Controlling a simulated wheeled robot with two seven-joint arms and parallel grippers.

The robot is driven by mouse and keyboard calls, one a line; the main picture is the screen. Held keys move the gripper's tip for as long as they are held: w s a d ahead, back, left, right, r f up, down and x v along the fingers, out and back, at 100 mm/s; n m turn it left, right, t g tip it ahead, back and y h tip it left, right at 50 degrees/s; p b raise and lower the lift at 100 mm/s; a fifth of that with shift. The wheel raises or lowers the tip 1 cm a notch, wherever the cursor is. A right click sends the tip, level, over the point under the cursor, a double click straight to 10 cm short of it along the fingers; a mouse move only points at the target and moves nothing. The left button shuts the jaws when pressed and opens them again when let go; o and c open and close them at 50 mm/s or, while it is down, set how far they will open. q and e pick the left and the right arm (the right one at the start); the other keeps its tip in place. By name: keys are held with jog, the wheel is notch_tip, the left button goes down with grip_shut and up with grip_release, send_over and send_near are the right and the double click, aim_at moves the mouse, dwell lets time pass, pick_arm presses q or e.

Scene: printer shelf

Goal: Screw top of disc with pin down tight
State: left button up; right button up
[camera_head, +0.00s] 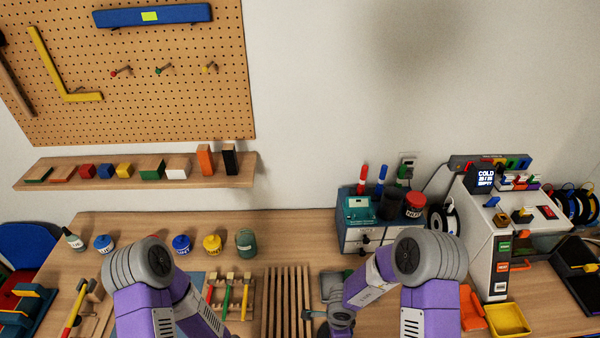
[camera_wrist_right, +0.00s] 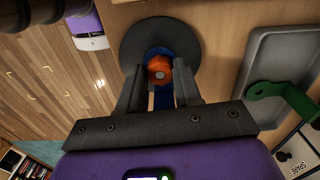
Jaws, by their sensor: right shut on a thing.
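In the right wrist view, a dark round disc (camera_wrist_right: 188,38) lies on the wooden table. An orange lobed knob (camera_wrist_right: 159,69) with a pale centre sits on top of its middle, and a blue part (camera_wrist_right: 163,100) shows under and beside it. My right gripper (camera_wrist_right: 158,78) is shut on the orange knob, with one finger on each side. The fingertips hide part of the blue piece, and I cannot tell how tightly the knob is seated. In the head view, the disc and my right fingertips are out of sight. My left gripper is below the picture; only my left arm shows.
A grey tray (camera_wrist_right: 262,58) with a green hooked part (camera_wrist_right: 268,90) lies right of the disc in the wrist view. In the head view, a slatted wooden rack (camera_head: 287,300) lies between my arms. A yellow bin (camera_head: 508,319) and white printer (camera_head: 530,215) stand right.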

jog(key=o, duration=0.5)
